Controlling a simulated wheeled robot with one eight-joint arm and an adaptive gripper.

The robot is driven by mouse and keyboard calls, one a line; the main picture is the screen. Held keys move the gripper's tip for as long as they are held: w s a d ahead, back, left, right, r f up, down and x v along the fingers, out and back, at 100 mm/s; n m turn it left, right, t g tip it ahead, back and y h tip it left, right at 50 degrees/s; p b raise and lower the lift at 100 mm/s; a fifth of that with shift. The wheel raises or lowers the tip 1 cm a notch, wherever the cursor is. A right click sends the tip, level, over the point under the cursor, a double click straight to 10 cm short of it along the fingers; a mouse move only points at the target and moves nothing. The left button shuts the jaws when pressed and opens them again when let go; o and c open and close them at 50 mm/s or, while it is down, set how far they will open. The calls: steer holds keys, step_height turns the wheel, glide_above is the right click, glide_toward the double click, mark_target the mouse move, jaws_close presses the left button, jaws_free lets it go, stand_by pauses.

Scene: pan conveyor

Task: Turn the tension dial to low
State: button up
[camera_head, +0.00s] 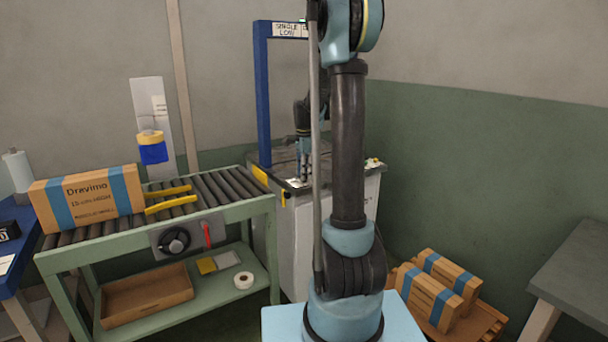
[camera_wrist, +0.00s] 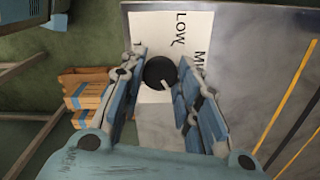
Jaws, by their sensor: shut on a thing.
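The tension dial (camera_wrist: 158,72) is a round black knob on a white label plate (camera_wrist: 150,24) in the wrist view. The word LOW and part of a word starting with M are readable on the plate; other marks are hidden by the fingers. My gripper (camera_wrist: 162,68) has one finger on each side of the dial and is shut on it. I cannot tell clearly which mark the dial points at. In the head view my gripper (camera_head: 303,176) reaches down to the top of the strapping machine (camera_head: 285,235), and the dial is hidden there.
A blue arch post (camera_head: 263,100) rises from the machine beside my gripper. Left of it stands a roller conveyor (camera_head: 215,190) with a strapped carton (camera_head: 88,198). Strapped boxes (camera_head: 438,290) sit on a pallet at lower right. A grey table (camera_head: 575,270) stands at far right.

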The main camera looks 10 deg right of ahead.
steer(key=shift+n, duration=0.3)
steer(key=n, duration=0.4)
steer(key=shift+w+n, duration=0.1)
steer(key=shift+n, duration=0.3)
steer(key=n, duration=1.2)
steer(key=shift+n, duration=0.4)
steer(key=n, duration=0.5)
steer(key=shift+n, duration=0.4)
steer(key=o, duration=1.1)
